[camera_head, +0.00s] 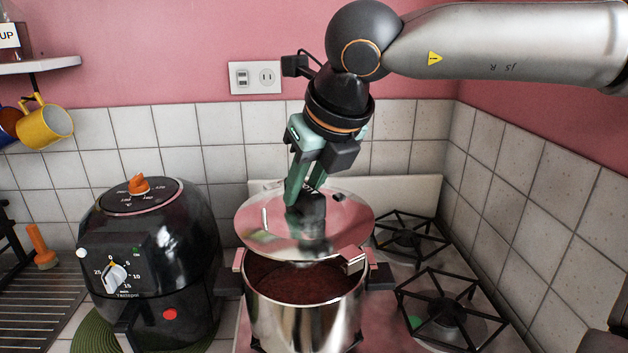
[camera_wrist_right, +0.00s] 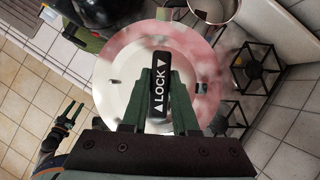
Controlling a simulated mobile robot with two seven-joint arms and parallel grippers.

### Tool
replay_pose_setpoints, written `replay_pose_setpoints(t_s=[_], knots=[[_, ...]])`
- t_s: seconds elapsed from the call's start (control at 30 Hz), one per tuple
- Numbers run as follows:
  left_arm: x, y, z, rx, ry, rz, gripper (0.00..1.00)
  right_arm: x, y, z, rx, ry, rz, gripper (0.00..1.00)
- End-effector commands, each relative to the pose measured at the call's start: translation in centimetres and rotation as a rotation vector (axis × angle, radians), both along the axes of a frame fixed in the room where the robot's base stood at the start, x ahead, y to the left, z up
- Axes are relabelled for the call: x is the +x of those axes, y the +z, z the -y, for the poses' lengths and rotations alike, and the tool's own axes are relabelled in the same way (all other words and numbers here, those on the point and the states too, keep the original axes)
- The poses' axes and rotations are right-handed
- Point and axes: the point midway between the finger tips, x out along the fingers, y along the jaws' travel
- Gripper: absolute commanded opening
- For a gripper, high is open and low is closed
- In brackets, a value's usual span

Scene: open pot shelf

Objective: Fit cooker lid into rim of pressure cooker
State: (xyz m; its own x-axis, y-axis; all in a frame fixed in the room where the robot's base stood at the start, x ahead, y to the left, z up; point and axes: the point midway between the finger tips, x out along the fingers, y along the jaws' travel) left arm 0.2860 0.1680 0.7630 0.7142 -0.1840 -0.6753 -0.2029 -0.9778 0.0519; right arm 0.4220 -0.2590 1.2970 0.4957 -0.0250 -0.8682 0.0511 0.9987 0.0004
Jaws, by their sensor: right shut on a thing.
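The shiny round cooker lid (camera_head: 262,232) is held up by its black handle, above and toward the back of the pot in the head view. My right gripper (camera_head: 303,192) is shut on that handle. In the right wrist view the right gripper (camera_wrist_right: 159,95) grips the handle marked LOCK, with the lid (camera_wrist_right: 115,75) below. The steel pressure cooker (camera_head: 300,318) stands open on the stove, its dark red contents showing. Part of it shows in the wrist view (camera_wrist_right: 229,12). The lid is apart from the rim. My left gripper (camera_wrist_right: 74,112) is open and empty, away from the lid.
A black air fryer (camera_head: 150,245) stands close left of the pot on a green mat. Black burner grates (camera_head: 445,308) lie to the right. The tiled wall (camera_head: 225,130) with an outlet (camera_head: 255,77) is behind. Yellow mug (camera_head: 45,125) hangs at upper left.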

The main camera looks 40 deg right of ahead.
Motion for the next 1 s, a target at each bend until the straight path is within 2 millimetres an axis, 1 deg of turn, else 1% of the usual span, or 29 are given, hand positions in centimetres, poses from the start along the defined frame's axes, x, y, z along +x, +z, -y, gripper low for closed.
replay_pose_setpoints(t_s=[0.13, 0.27, 0.6, 0.67, 0.8, 1.0], knots=[[0.0, -0.2, 0.0, 0.000, 0.000, 0.000, 0.50, 0.0, -0.3, 0.0, 0.002, 0.001, 0.003, 0.00], [0.0, -0.7, 0.0, 0.000, 0.000, 0.000, 0.50, 0.0, -1.0, 0.0, 0.002, 0.000, 0.003, 0.00], [0.0, -2.3, 0.0, 0.001, 0.001, 0.000, 0.50, 0.0, -4.0, -0.1, 0.002, 0.001, 0.004, 0.00], [0.0, -3.0, 0.0, 0.000, 0.001, 0.001, 0.50, 0.0, -4.4, 0.0, 0.001, 0.000, 0.005, 0.00], [0.0, -3.5, 0.0, 0.000, 0.001, 0.001, 0.50, 0.0, -4.7, 0.0, 0.001, 0.000, 0.004, 0.00], [0.0, -3.4, 0.0, 0.000, 0.001, 0.001, 0.50, 0.0, -4.5, 0.0, 0.001, 0.000, 0.004, 0.00]])
